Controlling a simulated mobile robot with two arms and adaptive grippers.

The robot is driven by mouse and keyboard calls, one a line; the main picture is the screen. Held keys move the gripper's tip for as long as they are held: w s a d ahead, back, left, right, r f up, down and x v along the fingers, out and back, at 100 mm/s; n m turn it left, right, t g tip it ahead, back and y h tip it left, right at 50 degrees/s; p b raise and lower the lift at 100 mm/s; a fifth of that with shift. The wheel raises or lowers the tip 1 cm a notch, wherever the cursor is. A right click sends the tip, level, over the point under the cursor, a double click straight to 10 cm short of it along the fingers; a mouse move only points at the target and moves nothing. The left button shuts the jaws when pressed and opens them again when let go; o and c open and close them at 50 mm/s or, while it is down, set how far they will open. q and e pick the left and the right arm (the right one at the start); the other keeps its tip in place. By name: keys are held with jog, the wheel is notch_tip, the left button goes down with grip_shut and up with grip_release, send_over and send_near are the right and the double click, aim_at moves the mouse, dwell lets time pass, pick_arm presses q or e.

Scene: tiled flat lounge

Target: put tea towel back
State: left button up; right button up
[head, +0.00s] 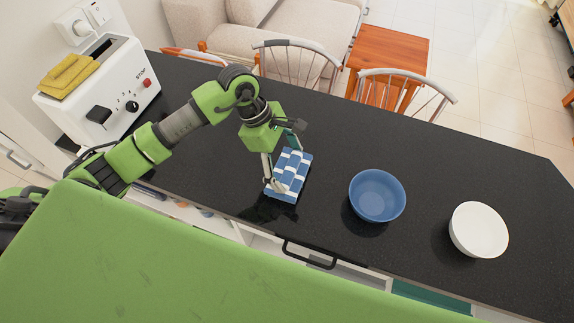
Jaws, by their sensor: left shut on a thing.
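The tea towel (293,172) is a folded blue and white checked cloth in the head view, at the middle of the black counter. My left gripper (284,172) reaches down from the left and is shut on the towel, with a finger on its near left side. I cannot tell whether the towel rests on the counter or is just above it. An open drawer (350,274) with a dark handle shows below the counter's front edge; its inside is largely hidden by my green body. My right gripper is not in view.
A blue bowl (377,196) and a white bowl (478,230) stand right of the towel. Chairs (297,62) line the counter's far side. The counter's right end is clear.

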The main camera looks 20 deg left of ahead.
pick_arm(q)
jog(key=shift+s+f+p, duration=0.1)
jog(key=shift+f+p, duration=0.3)
jog(key=shift+f, duration=0.7)
jog(key=o, duration=0.7)
jog(key=shift+f+b, duration=0.1)
jog(key=shift+b, duration=0.25)
jog(key=o, duration=0.4)
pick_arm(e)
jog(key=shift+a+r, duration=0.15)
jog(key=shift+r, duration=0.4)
